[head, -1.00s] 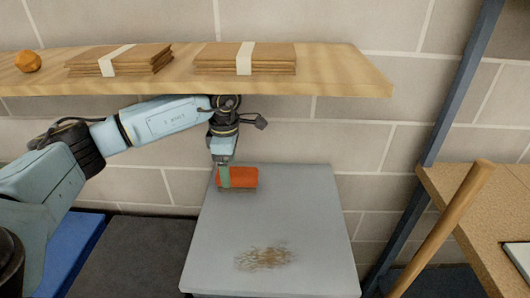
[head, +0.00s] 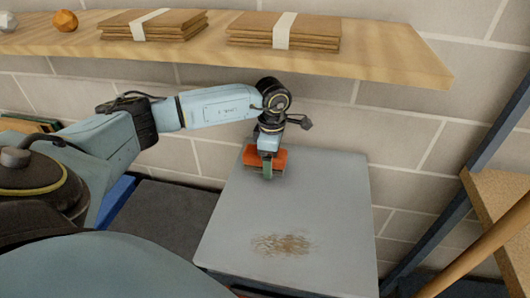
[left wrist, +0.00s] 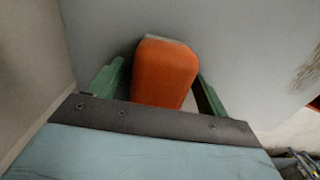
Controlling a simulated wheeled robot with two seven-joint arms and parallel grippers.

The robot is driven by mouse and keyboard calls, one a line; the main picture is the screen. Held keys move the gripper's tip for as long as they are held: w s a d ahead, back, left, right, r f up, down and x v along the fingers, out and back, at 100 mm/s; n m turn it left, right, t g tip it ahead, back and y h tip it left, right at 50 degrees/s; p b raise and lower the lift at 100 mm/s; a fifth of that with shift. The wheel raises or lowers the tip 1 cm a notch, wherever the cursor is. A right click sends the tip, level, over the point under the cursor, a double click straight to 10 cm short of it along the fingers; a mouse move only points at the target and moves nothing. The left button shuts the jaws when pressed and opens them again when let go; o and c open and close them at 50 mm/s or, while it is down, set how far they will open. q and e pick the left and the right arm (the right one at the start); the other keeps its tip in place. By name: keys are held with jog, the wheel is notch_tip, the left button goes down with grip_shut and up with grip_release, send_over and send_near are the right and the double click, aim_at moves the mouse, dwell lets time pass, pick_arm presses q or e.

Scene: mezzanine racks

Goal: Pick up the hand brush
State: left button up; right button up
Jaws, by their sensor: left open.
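The hand brush (head: 281,158) has an orange body and lies near the back of a grey tabletop (head: 310,205). In the left wrist view the orange brush (left wrist: 165,73) sits between the two green fingers of my left gripper (left wrist: 155,88). The fingers are apart, with a gap on the right side of the brush. In the head view my left gripper (head: 267,170) is over the brush and covers part of it. Whether a finger touches the brush cannot be told. My right gripper is not in view.
A wooden shelf (head: 390,62) with strapped cardboard stacks (head: 285,31) and small balls (head: 65,20) runs above my left arm. A brown debris patch (head: 283,245) lies on the tabletop. A wooden pole (head: 490,243) and blue post (head: 470,170) stand at right.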

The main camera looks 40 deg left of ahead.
pick_arm(q)
jog(key=shift+c, duration=0.9)
jog(key=shift+r, duration=0.1)
jog(key=c, duration=0.9)
jog(key=shift+c, duration=0.2)
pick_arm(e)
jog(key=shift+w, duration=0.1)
